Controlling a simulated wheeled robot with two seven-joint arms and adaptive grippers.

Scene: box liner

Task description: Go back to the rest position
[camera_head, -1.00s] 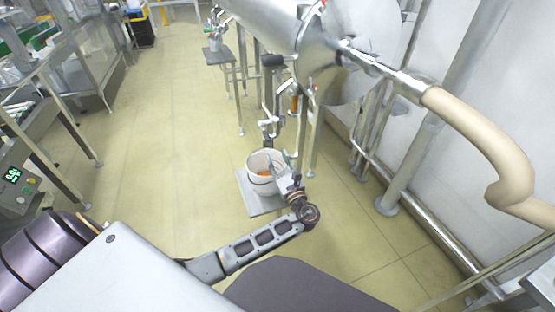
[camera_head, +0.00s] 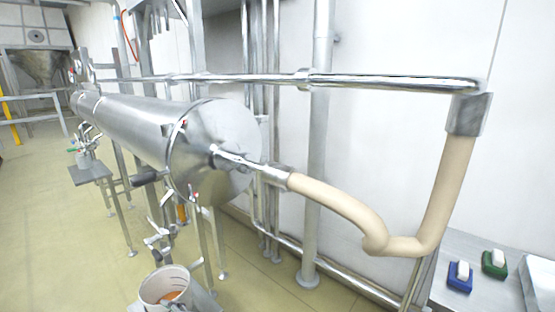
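Neither of my grippers can be made out in this view. A white bucket (camera_head: 150,292) with something orange inside stands at the bottom edge, under a valve and small pipe fittings. Its lower part is cut off by the frame. A grey shape shows beside the bucket at the bottom edge; I cannot tell what it is.
A large steel cylinder (camera_head: 135,118) on legs runs along the left. A beige hose (camera_head: 340,200) bends from its end up to a steel pipe (camera_head: 390,82). Blue (camera_head: 459,277) and green (camera_head: 494,263) holders sit on a right-hand surface. Open floor (camera_head: 40,220) lies left.

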